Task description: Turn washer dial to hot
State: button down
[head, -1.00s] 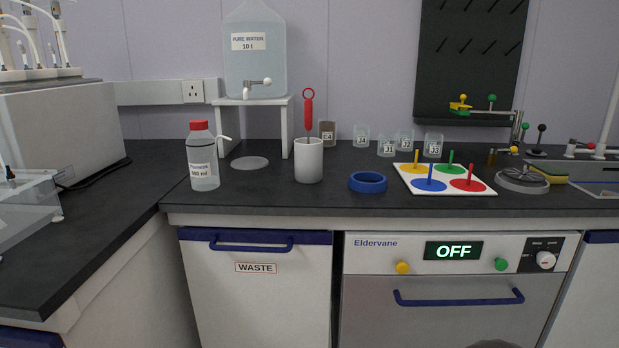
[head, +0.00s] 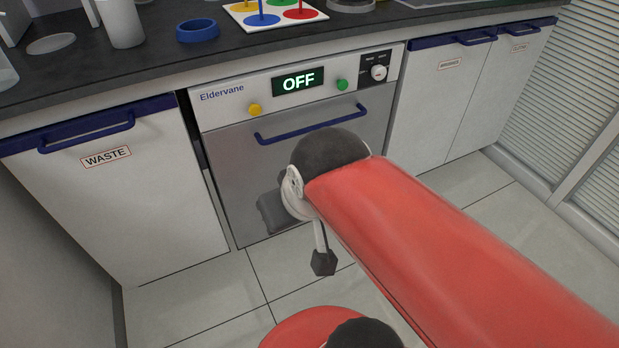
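The washer, marked Eldervane (head: 222,95), has a white control panel and a metal door with a blue handle (head: 311,125). Its display (head: 298,82) reads OFF. The washer dial (head: 379,73) is a small white knob on a black plate at the panel's right end; its lettering is too small to read. A yellow button (head: 254,110) and a green button (head: 342,85) flank the display. My red arm reaches in front of the washer door. What seems to be part of my gripper (head: 324,262) hangs low, well below the dial and apart from it; my arm hides the rest.
A WASTE cabinet (head: 95,200) stands left of the washer, and more white cabinets (head: 440,105) stand to its right. The counter above holds a blue ring (head: 197,31) and a peg board (head: 240,14). The space directly before the dial is clear.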

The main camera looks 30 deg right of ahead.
aim_at(378, 72)
jog(key=k+l+z, duration=0.15)
jog(key=l+z, duration=0.25)
jog(key=k+l+z, duration=0.1)
jog(key=z, duration=0.3)
jog(key=l+z, duration=0.4)
